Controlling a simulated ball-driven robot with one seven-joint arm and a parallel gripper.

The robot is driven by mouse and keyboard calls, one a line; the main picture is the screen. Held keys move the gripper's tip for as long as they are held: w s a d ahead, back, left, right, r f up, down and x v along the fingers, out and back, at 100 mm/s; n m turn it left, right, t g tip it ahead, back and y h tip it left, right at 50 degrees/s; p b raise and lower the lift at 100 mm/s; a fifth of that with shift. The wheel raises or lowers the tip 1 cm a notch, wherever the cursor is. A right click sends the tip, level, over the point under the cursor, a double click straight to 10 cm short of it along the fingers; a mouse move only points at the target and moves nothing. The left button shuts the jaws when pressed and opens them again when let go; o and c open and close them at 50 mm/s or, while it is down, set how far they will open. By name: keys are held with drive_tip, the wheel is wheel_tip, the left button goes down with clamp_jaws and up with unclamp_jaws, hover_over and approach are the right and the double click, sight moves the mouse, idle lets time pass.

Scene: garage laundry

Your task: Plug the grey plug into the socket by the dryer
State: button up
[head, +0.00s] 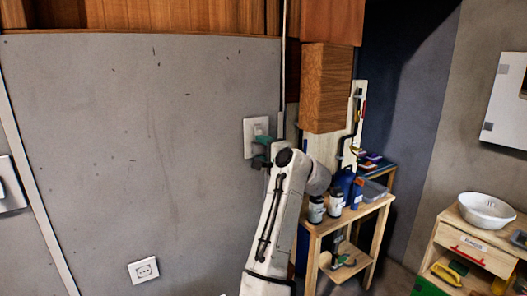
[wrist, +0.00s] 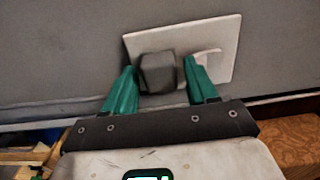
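The grey plug (wrist: 158,72) sits against the left half of a white wall plate (wrist: 218,38) in the wrist view. Its prongs are hidden, and I cannot tell how deep it sits. My gripper (wrist: 163,85) has its two green fingers spread on either side of the plug. The left finger is very close to it, and a small gap shows on the right. In the head view my gripper (head: 261,149) is at the same wall plate (head: 250,128), and the plug is not clearly visible there.
Another white socket (head: 143,270) is low on the grey wall. A wooden block (head: 326,88) hangs right of the plate. A wooden table (head: 350,216) with bottles stands right of my arm. A white bowl (head: 487,210) sits on a cabinet farther right.

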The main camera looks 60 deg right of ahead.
drive_tip(key=shift+o, duration=0.8)
drive_tip(key=b+v, duration=0.2)
drive_tip(key=v, duration=0.9)
drive_tip(key=shift+d, duration=0.1)
